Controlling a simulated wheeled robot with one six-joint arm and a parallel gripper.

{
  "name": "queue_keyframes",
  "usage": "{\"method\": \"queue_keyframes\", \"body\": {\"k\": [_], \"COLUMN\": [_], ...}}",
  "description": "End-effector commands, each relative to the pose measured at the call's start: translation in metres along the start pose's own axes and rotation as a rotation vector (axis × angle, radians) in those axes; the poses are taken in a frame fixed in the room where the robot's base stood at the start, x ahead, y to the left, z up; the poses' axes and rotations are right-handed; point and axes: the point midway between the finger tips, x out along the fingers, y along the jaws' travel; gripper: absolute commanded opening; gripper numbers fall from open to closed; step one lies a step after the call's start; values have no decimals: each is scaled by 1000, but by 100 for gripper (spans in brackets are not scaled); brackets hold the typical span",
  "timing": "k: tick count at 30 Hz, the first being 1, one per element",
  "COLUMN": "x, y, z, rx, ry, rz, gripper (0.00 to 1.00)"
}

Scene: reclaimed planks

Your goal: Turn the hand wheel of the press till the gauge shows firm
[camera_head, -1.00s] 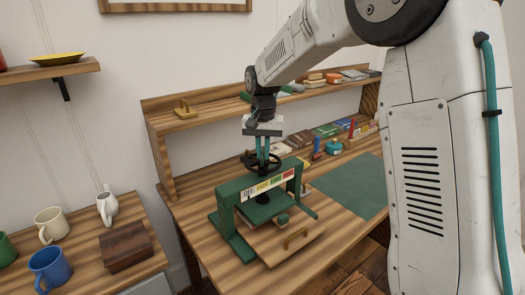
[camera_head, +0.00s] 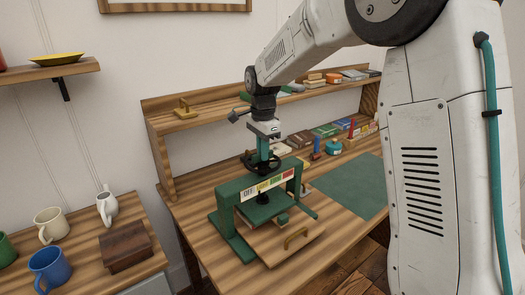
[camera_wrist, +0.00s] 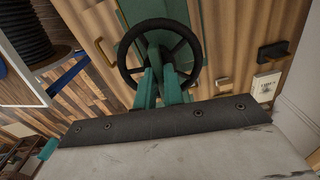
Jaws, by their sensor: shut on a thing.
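The green press (camera_head: 232,222) stands on the wooden bench with its black hand wheel (camera_head: 252,163) on top. My gripper (camera_head: 264,160) points straight down onto the wheel from above. In the wrist view its two teal fingers (camera_wrist: 161,84) are close together at the wheel's middle, and the black rim (camera_wrist: 124,52) shows around them. The fingers are shut on the wheel; the exact contact is partly hidden. The gauge (camera_head: 268,184) is a strip on the press front with a white part marked OFF, then yellow, green and red. I cannot read where its pointer stands.
A board with a brass handle (camera_head: 296,238) lies at the press's foot. A green mat (camera_head: 350,184) lies to the right. Books and small items stand behind, under a shelf (camera_head: 215,113). A side table at left holds mugs (camera_head: 50,268) and a brown box (camera_head: 125,247).

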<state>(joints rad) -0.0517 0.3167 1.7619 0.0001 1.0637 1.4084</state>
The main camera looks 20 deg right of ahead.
Motion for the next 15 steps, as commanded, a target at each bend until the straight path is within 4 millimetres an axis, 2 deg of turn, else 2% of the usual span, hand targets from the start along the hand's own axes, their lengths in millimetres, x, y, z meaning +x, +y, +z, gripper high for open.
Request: {"method": "queue_keyframes", "body": {"k": [6,15], "x": [-1,-1], "y": [-1,-1], "z": [0,0], "rx": [125,209], "ry": [0,0], "rz": [-2,-3], "gripper": [0,0]}}
